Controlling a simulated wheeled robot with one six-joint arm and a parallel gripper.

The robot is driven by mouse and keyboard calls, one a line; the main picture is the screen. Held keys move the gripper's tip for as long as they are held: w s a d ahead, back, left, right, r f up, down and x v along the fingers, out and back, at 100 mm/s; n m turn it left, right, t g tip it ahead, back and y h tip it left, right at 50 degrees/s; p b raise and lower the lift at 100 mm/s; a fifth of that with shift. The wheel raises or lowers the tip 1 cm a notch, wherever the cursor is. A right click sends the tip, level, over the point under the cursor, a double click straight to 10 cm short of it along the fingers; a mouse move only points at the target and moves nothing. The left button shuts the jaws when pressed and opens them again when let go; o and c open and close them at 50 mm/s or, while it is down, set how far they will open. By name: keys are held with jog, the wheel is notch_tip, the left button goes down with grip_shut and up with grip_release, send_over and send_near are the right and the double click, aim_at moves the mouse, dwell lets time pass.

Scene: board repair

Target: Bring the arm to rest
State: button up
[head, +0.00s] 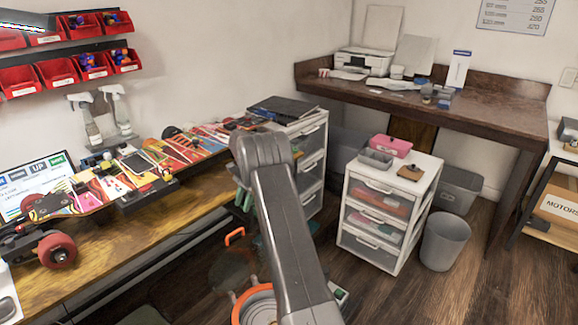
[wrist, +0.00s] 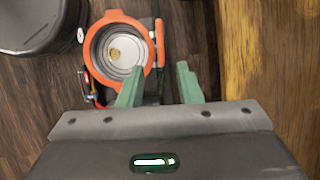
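My arm (head: 285,225) rises from the bottom middle of the head view and bends at an elbow beside the workbench. Its far end is mostly hidden behind the arm itself. In the wrist view, my gripper (wrist: 158,82) shows two green fingers with a clear gap between them. It is open, and nothing is between the fingers. Beyond the fingertips, lower down, is a round orange-rimmed container (wrist: 99,31) with a small tan thing inside; it also shows at the bottom of the head view (head: 237,306).
The wooden workbench (head: 120,245) on the left holds skateboards and a laptop. A drawer unit (head: 311,160) stands at its far end. A white drawer cart (head: 373,252) and a grey bin (head: 445,240) are to the right. Open wooden floor (head: 460,295) lies at the lower right.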

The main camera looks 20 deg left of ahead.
aim_at(235, 233)
jog(key=x, duration=1.3)
jog(key=shift+f, duration=0.1)
jog(key=shift+s+d, duration=0.1)
jog(key=shift+d, duration=0.15)
